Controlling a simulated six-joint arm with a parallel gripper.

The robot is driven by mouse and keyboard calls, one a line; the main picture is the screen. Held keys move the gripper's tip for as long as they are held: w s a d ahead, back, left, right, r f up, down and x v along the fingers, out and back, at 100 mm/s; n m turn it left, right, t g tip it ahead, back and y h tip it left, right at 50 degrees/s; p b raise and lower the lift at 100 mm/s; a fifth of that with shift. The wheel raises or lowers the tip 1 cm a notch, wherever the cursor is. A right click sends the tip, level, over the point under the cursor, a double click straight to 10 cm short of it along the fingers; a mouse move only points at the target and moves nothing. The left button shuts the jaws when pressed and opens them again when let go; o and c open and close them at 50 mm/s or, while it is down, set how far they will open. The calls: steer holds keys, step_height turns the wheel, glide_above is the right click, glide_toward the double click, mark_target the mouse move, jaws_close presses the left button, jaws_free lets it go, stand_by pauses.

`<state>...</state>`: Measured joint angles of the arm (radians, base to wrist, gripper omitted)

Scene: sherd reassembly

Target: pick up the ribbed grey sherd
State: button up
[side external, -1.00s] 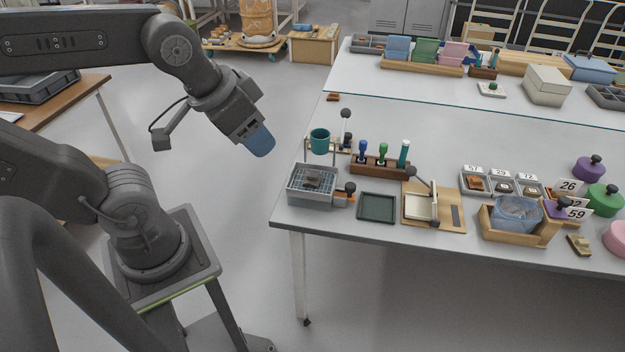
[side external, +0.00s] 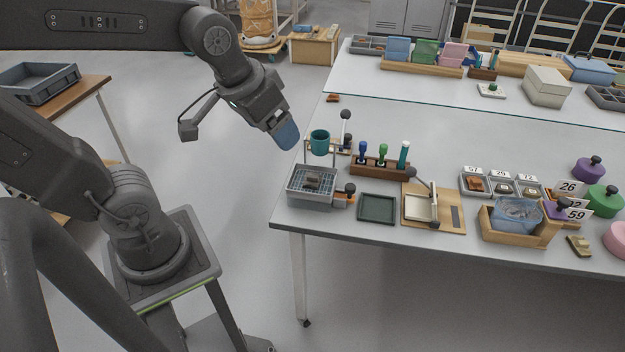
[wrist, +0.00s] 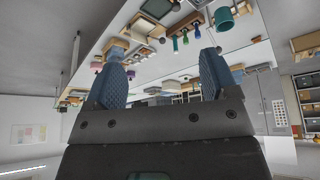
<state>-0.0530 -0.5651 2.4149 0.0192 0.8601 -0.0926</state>
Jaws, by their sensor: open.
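My gripper (side external: 287,136) with blue fingers hangs in the air off the table's left end, left of and above the teal cup. In the wrist view my gripper (wrist: 161,72) has its two blue ribbed fingers wide apart with nothing between them. A small dark grey piece (side external: 313,183) lies on the wire grid of a grey tray (side external: 296,198) at the table's left corner; it may be the ribbed grey sherd, but its ribs are too small to make out. My gripper is well above this tray and touches nothing.
The teal cup (side external: 319,142) stands in a holder behind the tray. A wooden rack (side external: 375,169) holds upright blue, green and teal tools. A dark green tray (side external: 377,208) and a board with a lever (side external: 440,222) lie to the right. Numbered trays (side external: 474,185) stand farther right.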

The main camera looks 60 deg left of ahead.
steer(key=w+a+f+n+g, duration=0.2)
steer(key=w+a+f+n, duration=0.3)
steer(key=w, duration=0.5)
steer(key=n+g, duration=0.2)
glide_toward(312, 176)
steer(key=shift+y, duration=0.4)
steer(key=f, duration=0.6)
steer(key=w+f, duration=0.1)
steer(key=f, duration=0.2)
steer(key=shift+a+f, duration=0.2)
steer(key=shift+f, duration=0.05)
steer(key=shift+c, duration=0.4)
steer(key=c, duration=0.9)
steer(key=shift+r, duration=0.1)
steer(key=shift+c, duration=0.2)
